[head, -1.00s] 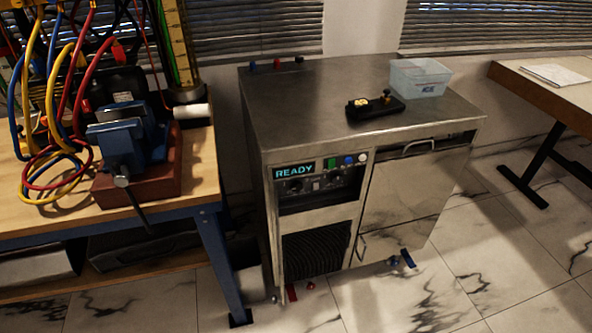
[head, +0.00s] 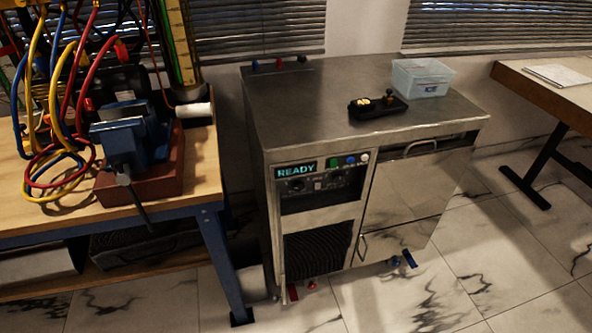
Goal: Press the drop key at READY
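The display (head: 296,169) on the front of the metal cabinet is lit and reads READY in pale blue letters. A small black key device (head: 376,110) lies on the cabinet top, with a yellowish part at its left and a small upright knob at its right; it looks like the drop key, though no label on it can be read. Nothing touches it. Neither of my grippers is in the head view.
A pale translucent bin (head: 421,78) stands right of the key device on the cabinet top (head: 310,105). A wooden bench (head: 60,225) with a blue vise (head: 122,140) and coloured hoses is at left. A desk (head: 540,90) is at right. The cabinet top's front left is clear.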

